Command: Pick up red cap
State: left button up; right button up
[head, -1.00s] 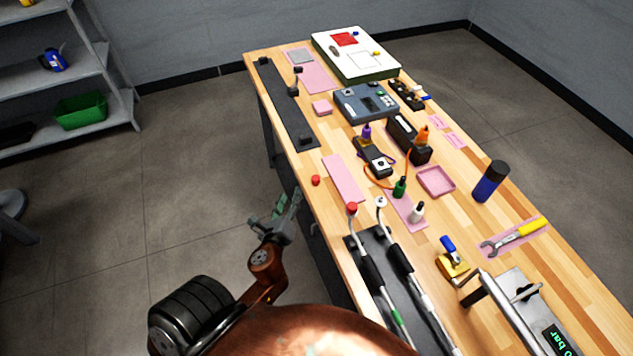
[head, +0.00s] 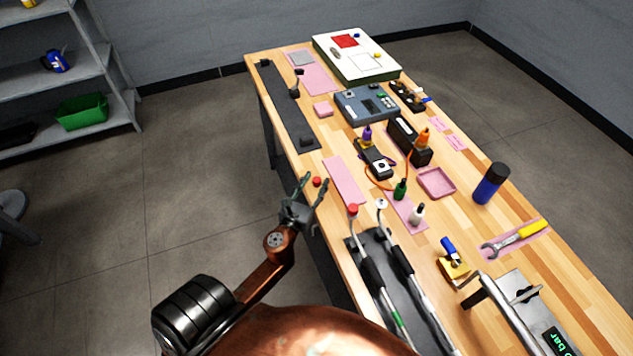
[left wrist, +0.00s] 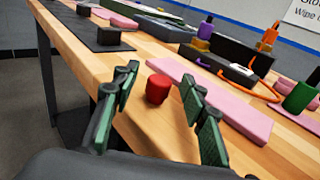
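A small red cap (head: 317,182) stands on the wooden table near its left edge, beside a pink strip. In the left wrist view the red cap (left wrist: 158,89) shows between and just beyond my fingertips. My left gripper (head: 315,184) is open, with its two fingers spread toward the cap. In the left wrist view the open left gripper (left wrist: 160,83) has green finger pads, and nothing is held between them. My right gripper is not in view.
The wooden table (head: 470,205) holds a pink strip (head: 344,181) right of the cap, a black strip (head: 287,105) behind, and a black tool mat (head: 360,243) in front. Green (head: 400,190) and white (head: 417,213) bottles stand further right. Open floor lies left of the table.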

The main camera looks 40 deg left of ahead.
pick_arm(q)
jog(key=shift+x, duration=0.75)
jog(key=shift+c, duration=0.3)
jog(key=c, duration=0.9)
